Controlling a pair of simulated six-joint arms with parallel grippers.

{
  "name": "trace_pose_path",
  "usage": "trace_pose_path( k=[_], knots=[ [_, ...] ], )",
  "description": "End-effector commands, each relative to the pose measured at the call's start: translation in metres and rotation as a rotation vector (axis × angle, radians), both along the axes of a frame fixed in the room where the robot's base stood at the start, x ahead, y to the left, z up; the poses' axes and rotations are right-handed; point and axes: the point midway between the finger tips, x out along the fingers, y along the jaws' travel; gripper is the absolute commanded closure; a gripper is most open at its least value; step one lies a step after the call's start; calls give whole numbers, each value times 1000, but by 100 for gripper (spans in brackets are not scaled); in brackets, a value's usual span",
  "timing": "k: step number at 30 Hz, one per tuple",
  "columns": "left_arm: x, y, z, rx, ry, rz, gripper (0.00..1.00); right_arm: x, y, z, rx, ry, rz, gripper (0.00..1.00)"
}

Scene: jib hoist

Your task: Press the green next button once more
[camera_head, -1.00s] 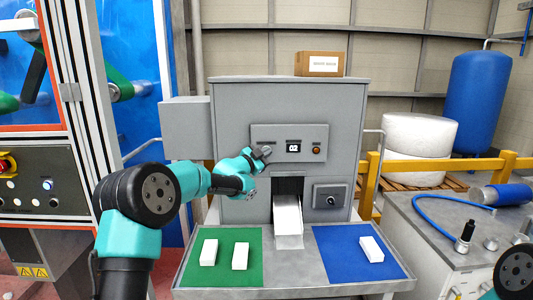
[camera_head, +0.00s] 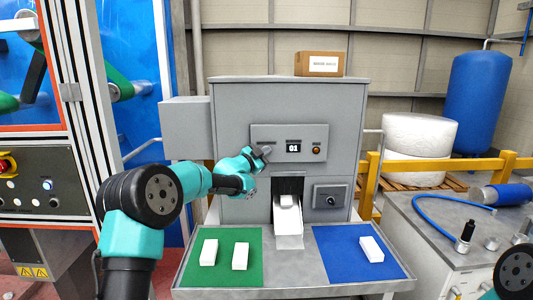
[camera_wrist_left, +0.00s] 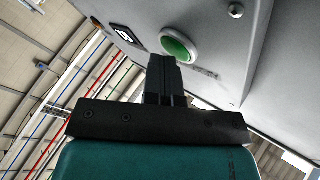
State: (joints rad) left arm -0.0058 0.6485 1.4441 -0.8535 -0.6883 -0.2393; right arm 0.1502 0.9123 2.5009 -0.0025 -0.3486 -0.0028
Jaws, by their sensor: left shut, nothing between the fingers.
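The green button (camera_wrist_left: 178,46) sits in a pale ring on the grey machine face in the left wrist view. In the head view it is hidden behind my left gripper (camera_head: 264,153), which is at the left end of the panel (camera_head: 273,133). The gripper is shut and empty. Its fingertips (camera_wrist_left: 164,62) overlap the button's lower left edge in the wrist view; I cannot tell whether they touch it. The display (camera_head: 293,148) reads 01. A small white block (camera_head: 286,201) lies at the top of the white chute (camera_head: 289,240). My right gripper is out of view.
Two white blocks (camera_head: 209,252) (camera_head: 240,256) lie on the green mat (camera_head: 222,274), one (camera_head: 371,249) on the blue mat (camera_head: 338,262). An orange lamp or button (camera_head: 316,151) is right of the display. A dark knob (camera_head: 331,200) sits on a lower panel.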

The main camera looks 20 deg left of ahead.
Motion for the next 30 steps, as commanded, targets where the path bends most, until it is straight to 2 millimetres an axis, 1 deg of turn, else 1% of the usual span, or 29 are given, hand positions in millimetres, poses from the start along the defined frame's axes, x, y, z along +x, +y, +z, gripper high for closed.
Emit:
trace_pose_path(
  k=[5, 13, 25, 30],
  knots=[
    [-3, -1, 0, 0, 0, 0, 100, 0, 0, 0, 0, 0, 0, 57],
    [-14, -4, 0, -1, 1, 0, 100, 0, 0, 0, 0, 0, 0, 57],
    [-17, -5, 0, 0, 0, 0, 100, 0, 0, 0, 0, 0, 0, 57],
    [-24, -8, 0, -1, 2, 0, 100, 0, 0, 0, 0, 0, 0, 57]
  ],
)
